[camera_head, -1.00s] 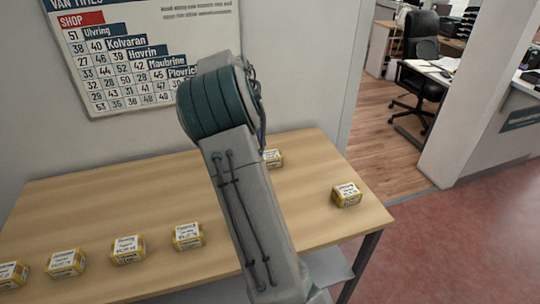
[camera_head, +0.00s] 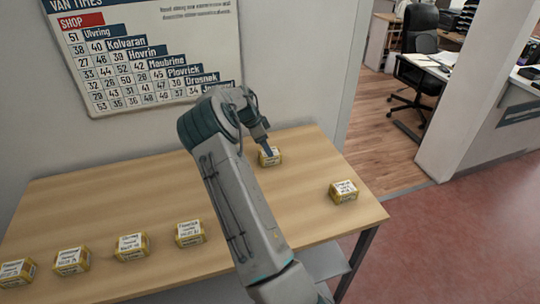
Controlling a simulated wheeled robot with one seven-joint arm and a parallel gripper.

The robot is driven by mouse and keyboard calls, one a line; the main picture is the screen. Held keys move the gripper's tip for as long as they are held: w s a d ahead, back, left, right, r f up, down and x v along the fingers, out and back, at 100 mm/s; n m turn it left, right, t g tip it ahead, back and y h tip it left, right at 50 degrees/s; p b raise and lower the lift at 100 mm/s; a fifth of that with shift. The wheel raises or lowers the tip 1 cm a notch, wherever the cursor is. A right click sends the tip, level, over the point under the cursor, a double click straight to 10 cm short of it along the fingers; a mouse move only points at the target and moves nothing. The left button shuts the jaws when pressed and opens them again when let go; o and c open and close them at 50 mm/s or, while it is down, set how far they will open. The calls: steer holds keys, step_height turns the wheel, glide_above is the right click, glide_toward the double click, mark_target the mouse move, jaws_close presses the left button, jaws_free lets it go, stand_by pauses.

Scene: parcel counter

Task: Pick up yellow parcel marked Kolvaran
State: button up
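Several small yellow parcels with white labels lie on the wooden table. One parcel (camera_head: 270,156) is at the back right, by the end of my arm. Another parcel (camera_head: 343,192) lies near the right edge. A row along the front holds parcels at the far left (camera_head: 17,272), left (camera_head: 72,261), middle (camera_head: 132,247) and right (camera_head: 189,233). The label print is too small to tell which is marked Kolvaran. My gripper (camera_head: 267,150) points down at the back right parcel, partly covering it. Its fingers are too small to read, and I cannot tell whether it touches the parcel.
The table (camera_head: 110,205) is bare between its back edge and the front row. A wall chart (camera_head: 150,50) of van times hangs behind it and lists Kolvaran. A white pillar (camera_head: 465,100) and an office chair (camera_head: 418,75) stand to the right.

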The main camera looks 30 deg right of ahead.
steer(key=shift+a+p+x, duration=0.2)
steer(key=shift+p+x, duration=1)
steer(key=shift+x, duration=1.5)
steer(key=shift+s, duration=0.15)
steer(key=c, duration=1.1)
